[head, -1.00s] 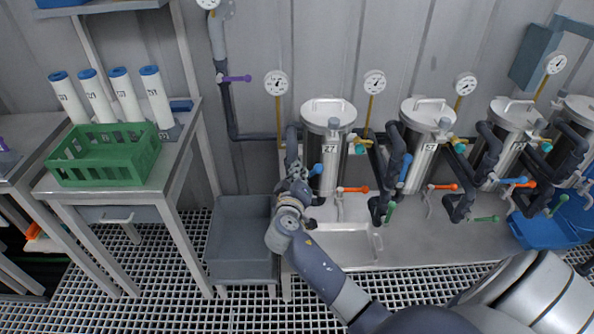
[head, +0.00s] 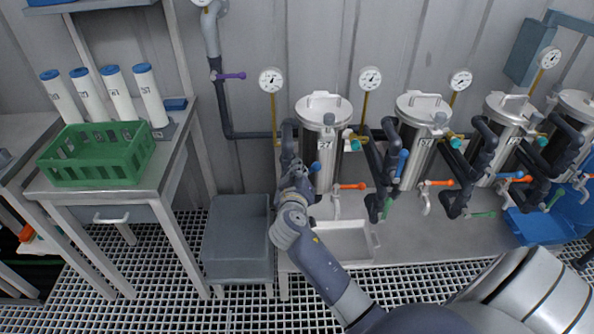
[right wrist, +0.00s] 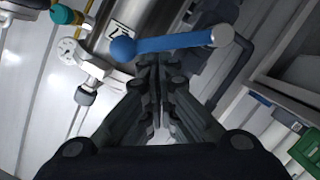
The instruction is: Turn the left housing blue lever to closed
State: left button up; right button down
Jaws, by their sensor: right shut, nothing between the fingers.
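The left housing (head: 323,145) is an upright steel cylinder labelled 27 at the left end of the row. Its blue lever (head: 315,167) shows as a small blue end at the housing's lower left, partly hidden by my right gripper (head: 297,172). In the right wrist view the blue lever (right wrist: 165,43) lies across the top, with a round blue knob at left and a grey end at right. My right gripper (right wrist: 158,65) is shut and empty, its fingertips right at the lever's lower edge. I cannot tell whether they touch it. My left gripper is not in view.
An orange lever (head: 352,186) sits right of the housing's foot, above a sink (head: 345,240). Dark pipes (head: 380,180) and more housings stand to the right. A grey bin (head: 236,240) stands below left. A green crate (head: 97,155) is on the left table.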

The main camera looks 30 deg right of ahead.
jog(key=shift+s+d+f+m+t+y+b, duration=0.15)
jog(key=shift+s+d+f+m+y+b, duration=0.25)
jog(key=shift+m, duration=0.55)
jog(key=shift+s+d+f+m+t+y+b, duration=0.3)
jog(key=shift+d+f+m, duration=0.35)
jog(key=shift+m, duration=0.35)
jog(key=shift+s+d+f+m+t+y+b, duration=0.1)
jog(key=shift+s+d+f+m+y+b, duration=0.25)
jog(key=shift+m, duration=0.6)
jog(key=shift+w+d+f, duration=0.1)
jog(key=shift+d+f, duration=0.05)
jog(key=shift+f, duration=0.05)
jog(key=shift+r, duration=0.15)
